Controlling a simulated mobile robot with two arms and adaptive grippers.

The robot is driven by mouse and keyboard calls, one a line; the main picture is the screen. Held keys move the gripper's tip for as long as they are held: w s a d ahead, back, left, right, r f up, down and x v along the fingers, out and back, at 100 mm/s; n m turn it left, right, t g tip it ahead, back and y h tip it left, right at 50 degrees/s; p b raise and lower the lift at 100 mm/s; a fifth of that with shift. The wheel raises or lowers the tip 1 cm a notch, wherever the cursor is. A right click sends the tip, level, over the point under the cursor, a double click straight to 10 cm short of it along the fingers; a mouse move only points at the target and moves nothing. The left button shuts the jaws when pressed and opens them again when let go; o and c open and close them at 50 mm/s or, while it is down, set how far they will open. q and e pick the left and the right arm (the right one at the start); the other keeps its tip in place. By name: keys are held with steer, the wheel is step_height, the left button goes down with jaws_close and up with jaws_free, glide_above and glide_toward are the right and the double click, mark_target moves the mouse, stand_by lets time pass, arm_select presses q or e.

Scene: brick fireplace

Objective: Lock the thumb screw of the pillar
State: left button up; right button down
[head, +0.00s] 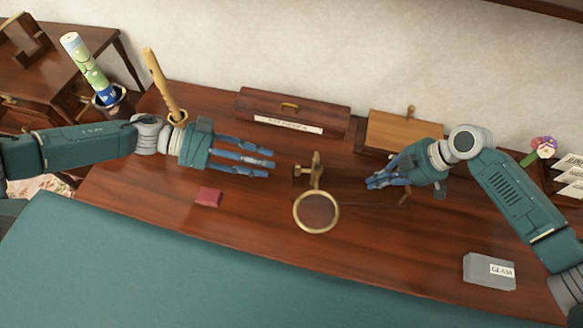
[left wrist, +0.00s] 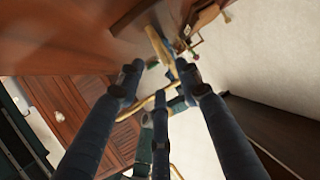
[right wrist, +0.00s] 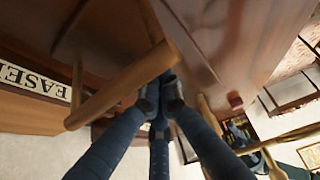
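The brass pillar (head: 316,170) stands upright on the dark wooden desk, with a round brass-rimmed lens (head: 316,212) at its front. A small brass thumb screw (head: 298,170) sticks out of its left side. My left gripper (head: 272,163) is open, its fingers spread and pointing at the screw from a short distance left, not touching it. The pillar also shows beyond its fingers in the left wrist view (left wrist: 160,45). My right gripper (head: 370,182) is right of the pillar, fingertips close together. A wooden rod (right wrist: 120,85) crosses at its fingertips; whether it is held is unclear.
A dark wooden box (head: 290,107) and a lighter wooden box (head: 402,130) stand at the back. A red block (head: 208,197) lies front left, a grey card stack (head: 489,271) front right. A pot with tall rolls (head: 110,98) stands behind my left arm.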

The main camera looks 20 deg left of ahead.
mark_target(302, 171)
arm_select(q)
steer(key=x, duration=0.8)
steer(key=shift+d+f, duration=0.1)
steer(key=shift+d, duration=0.05)
jaws_close()
